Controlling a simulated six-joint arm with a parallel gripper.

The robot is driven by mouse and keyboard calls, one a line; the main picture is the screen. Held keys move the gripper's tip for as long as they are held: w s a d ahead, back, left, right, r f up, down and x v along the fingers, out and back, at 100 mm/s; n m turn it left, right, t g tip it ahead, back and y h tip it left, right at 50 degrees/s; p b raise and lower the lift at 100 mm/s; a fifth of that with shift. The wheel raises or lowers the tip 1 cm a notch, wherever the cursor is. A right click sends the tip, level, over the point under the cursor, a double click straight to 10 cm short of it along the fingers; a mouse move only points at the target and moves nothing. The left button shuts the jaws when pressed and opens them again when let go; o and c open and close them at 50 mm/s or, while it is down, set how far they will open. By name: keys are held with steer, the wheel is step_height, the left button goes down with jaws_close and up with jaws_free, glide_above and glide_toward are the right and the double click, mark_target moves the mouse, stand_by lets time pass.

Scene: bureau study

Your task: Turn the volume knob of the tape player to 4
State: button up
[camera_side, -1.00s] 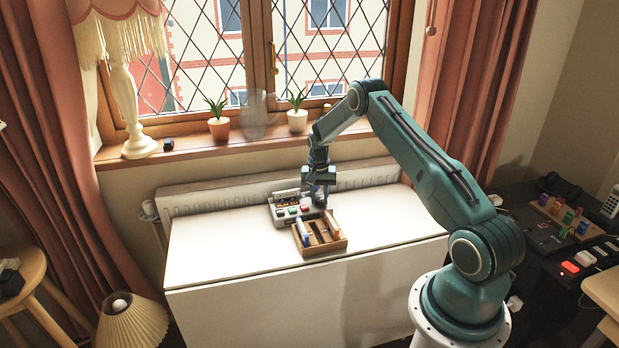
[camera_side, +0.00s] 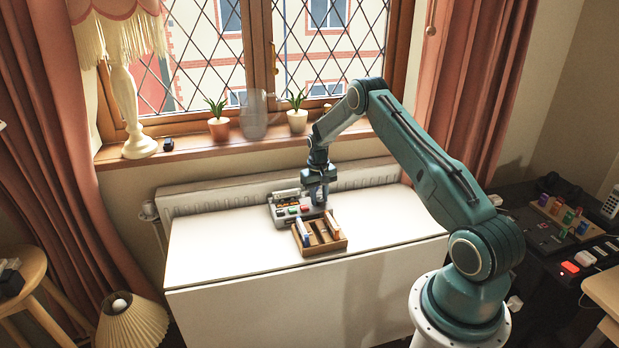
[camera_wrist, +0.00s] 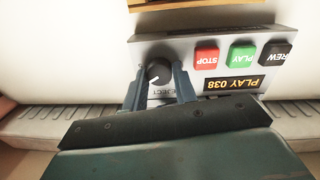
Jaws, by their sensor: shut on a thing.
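The grey tape player (camera_side: 281,222) stands on the white table in front of the radiator. In the wrist view its panel (camera_wrist: 208,32) shows upside down, with red STOP (camera_wrist: 207,58), green PLAY (camera_wrist: 242,55) and black REW buttons and a "PLAY 038" display (camera_wrist: 233,85). The dark volume knob (camera_wrist: 157,72) has a white pointer line. My gripper (camera_wrist: 158,82) is shut on this knob, one finger on each side. In the side view my gripper (camera_side: 318,200) is at the player's right end and hides the knob. I cannot read any scale numbers around the knob.
A wooden tray (camera_side: 338,245) with cassettes stands on the table just in front of the player. The radiator (camera_side: 215,199) and window sill (camera_side: 190,150) with potted plants are behind. The white table (camera_side: 210,255) is clear to the left and right.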

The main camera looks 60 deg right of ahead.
mark_target(318, 200)
steer(key=o, duration=1)
steer(key=shift+r, duration=0.15)
steer(key=r, duration=1.3)
steer(key=shift+w+a+r, duration=0.15)
steer(key=shift+a+r, duration=0.05)
steer(key=shift+r, duration=0.1)
steer(key=shift+a+r, duration=0.1)
